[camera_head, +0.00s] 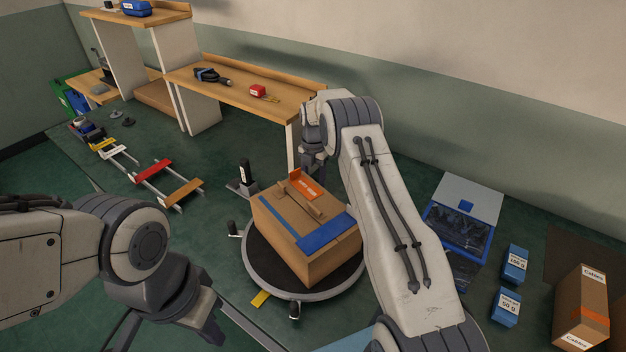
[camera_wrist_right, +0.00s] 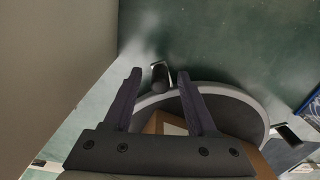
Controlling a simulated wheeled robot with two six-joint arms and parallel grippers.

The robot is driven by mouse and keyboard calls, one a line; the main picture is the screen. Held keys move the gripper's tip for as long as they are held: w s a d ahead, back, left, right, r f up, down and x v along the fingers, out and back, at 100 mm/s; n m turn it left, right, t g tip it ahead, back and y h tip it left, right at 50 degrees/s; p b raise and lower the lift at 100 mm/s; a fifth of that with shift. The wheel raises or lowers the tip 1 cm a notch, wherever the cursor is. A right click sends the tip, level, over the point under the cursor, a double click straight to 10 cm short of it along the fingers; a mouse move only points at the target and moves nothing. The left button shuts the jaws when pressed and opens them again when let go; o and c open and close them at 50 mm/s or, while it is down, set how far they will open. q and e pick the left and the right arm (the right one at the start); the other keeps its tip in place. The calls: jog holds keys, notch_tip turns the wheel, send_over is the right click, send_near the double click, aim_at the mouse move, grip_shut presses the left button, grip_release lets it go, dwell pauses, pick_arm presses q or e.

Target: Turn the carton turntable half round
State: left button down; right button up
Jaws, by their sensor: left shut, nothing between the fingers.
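The round turntable (camera_head: 262,278) has a dark top and a pale rim, and stands low on the floor. A brown carton (camera_head: 290,238) with a blue strip and an orange label sits on it. Upright handles stand at its rim, one at the left (camera_head: 235,229) and one at the front (camera_head: 295,309). My right gripper (camera_head: 313,163) is behind the carton, partly hidden by its arm. In the right wrist view its fingers (camera_wrist_right: 159,80) are apart, with a dark handle (camera_wrist_right: 160,76) of the turntable showing between their tips; contact cannot be told. My left gripper (camera_head: 211,328) is shut and empty, left of the turntable.
A yellow floor mark (camera_head: 260,299) lies by the turntable's front rim. A black post (camera_head: 245,173) stands behind it at the left. A wooden bench (camera_head: 245,88) is behind. Blue weights (camera_head: 515,264), a grey-and-blue bin (camera_head: 465,215) and a tall carton (camera_head: 581,300) stand at the right.

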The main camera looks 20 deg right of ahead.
notch_tip(320, 180, up, 10)
jog(key=shift+r+b, duration=0.25)
jog(key=shift+b, duration=0.25)
